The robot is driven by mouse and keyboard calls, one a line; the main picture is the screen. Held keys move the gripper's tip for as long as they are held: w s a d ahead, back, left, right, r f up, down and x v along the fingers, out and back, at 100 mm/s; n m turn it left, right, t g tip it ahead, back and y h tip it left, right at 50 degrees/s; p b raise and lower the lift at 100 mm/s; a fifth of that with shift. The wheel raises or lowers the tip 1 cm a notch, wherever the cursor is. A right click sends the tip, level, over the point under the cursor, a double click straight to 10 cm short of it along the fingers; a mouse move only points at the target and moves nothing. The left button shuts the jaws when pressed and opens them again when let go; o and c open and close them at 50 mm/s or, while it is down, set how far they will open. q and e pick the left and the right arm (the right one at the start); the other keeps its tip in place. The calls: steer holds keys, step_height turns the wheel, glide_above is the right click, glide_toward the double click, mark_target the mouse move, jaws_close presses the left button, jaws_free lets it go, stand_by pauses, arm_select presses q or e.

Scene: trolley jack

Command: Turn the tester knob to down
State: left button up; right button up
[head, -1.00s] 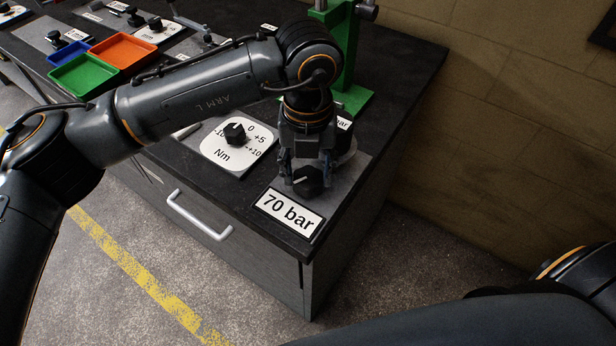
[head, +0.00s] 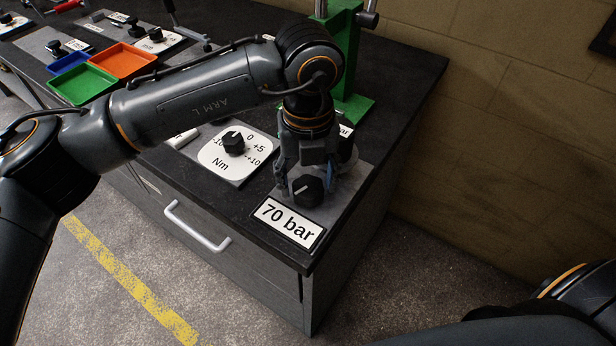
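A black knob (head: 307,191) with a pale pointer line sits on a grey plate behind the "70 bar" label (head: 287,223), near the bench corner. Its line runs roughly across the picture, from lower left to upper right. My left gripper (head: 304,181) points down at the knob, with its fingers apart. The knob shows in front of and between the fingers; whether they touch it cannot be told. My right gripper is out of view.
A second black knob (head: 233,143) stands on a white Nm dial to the left. A green press frame (head: 345,60) rises behind my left gripper. Red-orange (head: 122,60) and green (head: 83,84) trays lie farther back. A drawer handle (head: 197,226) juts from the bench front.

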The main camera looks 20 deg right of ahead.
mark_target(308, 186)
arm_select(q)
steer(key=shift+o, duration=0.3)
step_height(308, 186, up, 12)
stand_by(0.5)
